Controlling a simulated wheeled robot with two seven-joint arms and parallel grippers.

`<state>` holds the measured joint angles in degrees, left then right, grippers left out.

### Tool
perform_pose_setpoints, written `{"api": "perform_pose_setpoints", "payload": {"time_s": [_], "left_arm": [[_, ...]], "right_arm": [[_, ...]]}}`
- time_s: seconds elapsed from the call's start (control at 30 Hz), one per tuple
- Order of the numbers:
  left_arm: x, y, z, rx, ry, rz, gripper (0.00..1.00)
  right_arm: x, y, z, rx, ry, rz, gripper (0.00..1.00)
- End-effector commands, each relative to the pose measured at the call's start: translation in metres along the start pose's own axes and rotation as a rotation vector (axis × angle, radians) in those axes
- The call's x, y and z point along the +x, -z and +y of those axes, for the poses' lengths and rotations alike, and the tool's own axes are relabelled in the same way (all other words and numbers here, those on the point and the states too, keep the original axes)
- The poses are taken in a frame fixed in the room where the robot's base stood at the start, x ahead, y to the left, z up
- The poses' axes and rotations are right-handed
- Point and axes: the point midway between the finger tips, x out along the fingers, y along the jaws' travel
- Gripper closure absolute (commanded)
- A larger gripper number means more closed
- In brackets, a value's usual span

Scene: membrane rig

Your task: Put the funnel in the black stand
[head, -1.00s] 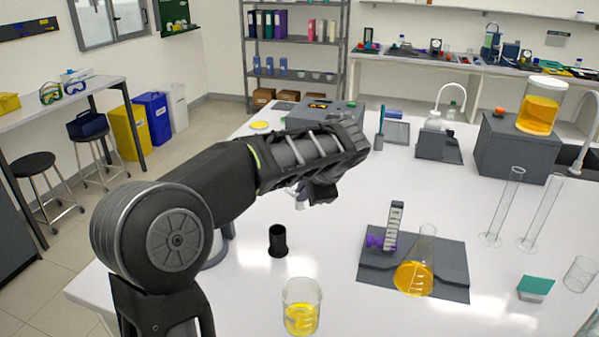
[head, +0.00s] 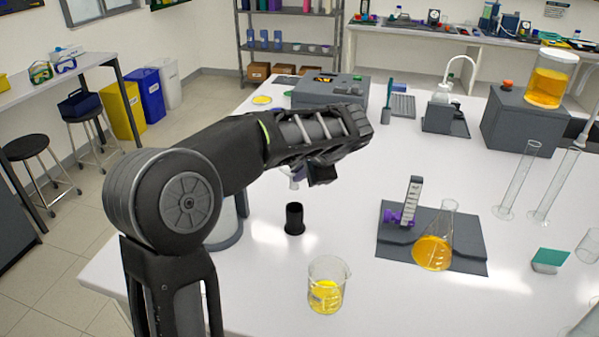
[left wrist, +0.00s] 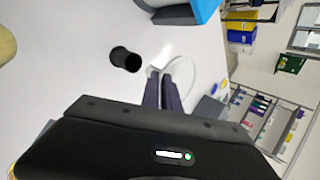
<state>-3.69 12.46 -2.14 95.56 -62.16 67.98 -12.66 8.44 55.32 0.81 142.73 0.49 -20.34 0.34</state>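The black stand (head: 294,218), a small upright cylinder with an open dark top, is on the white table; it also shows in the left wrist view (left wrist: 125,60). My left gripper (head: 322,174) is above the table, higher than the stand in the head view. In the left wrist view its fingers (left wrist: 162,92) are close together on the translucent funnel (left wrist: 182,74), whose pale round cone shows past the fingertips. In the head view only a small pale part of the funnel (head: 293,178) shows below the gripper, above the stand and apart from it. My right gripper is out of view.
A beaker of yellow liquid (head: 326,292) stands in front of the stand. To the right, a flask of orange liquid (head: 434,245) stands on a dark grey base (head: 470,258). Tall glass cylinders (head: 517,185) stand farther right. Table between stand and dark base is clear.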

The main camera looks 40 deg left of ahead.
Motion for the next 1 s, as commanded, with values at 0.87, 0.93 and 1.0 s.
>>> {"api": "perform_pose_setpoints", "payload": {"time_s": [0.87, 0.93, 1.0], "left_arm": [[0.044, 0.008, 0.035, 0.000, 0.000, 0.000, 1.00], [0.043, 0.008, 0.035, 0.000, 0.000, 0.000, 1.00], [0.043, 0.007, 0.035, 0.000, 0.000, 0.000, 1.00]], "right_arm": [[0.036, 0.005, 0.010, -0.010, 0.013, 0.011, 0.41], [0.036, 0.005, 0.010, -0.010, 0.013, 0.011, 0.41], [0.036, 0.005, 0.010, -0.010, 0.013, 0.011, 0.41]]}}
